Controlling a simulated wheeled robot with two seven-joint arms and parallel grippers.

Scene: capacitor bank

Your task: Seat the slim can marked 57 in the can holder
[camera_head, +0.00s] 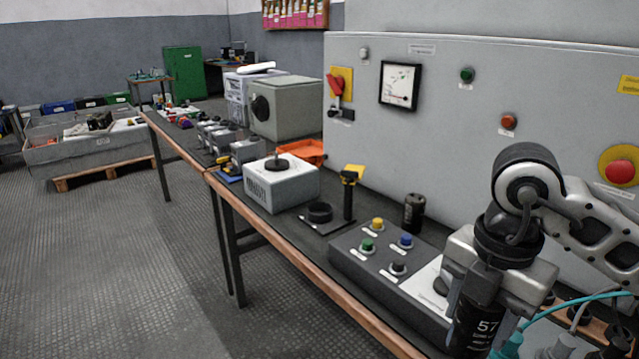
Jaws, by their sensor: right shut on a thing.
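My right gripper (484,298) is at the lower right, pointing down, shut on a black slim can (480,322) marked 57. The can hangs roughly upright between the fingers, over or beside the bench's near right end; its lower end runs to the picture's bottom edge, so I cannot tell whether it touches anything. A low black ring (319,212) sits on a dark plate beside an upright black post with a yellow top; it looks like the can holder, but I cannot be sure. It is well left of my gripper and looks empty. My left gripper is not in view.
A button box (376,254) with several coloured buttons lies between the ring and my gripper. Another dark can (413,214) stands behind it. A white box (281,183) with a black knob stands left of the ring. The grey cabinet (440,135) walls the bench's back.

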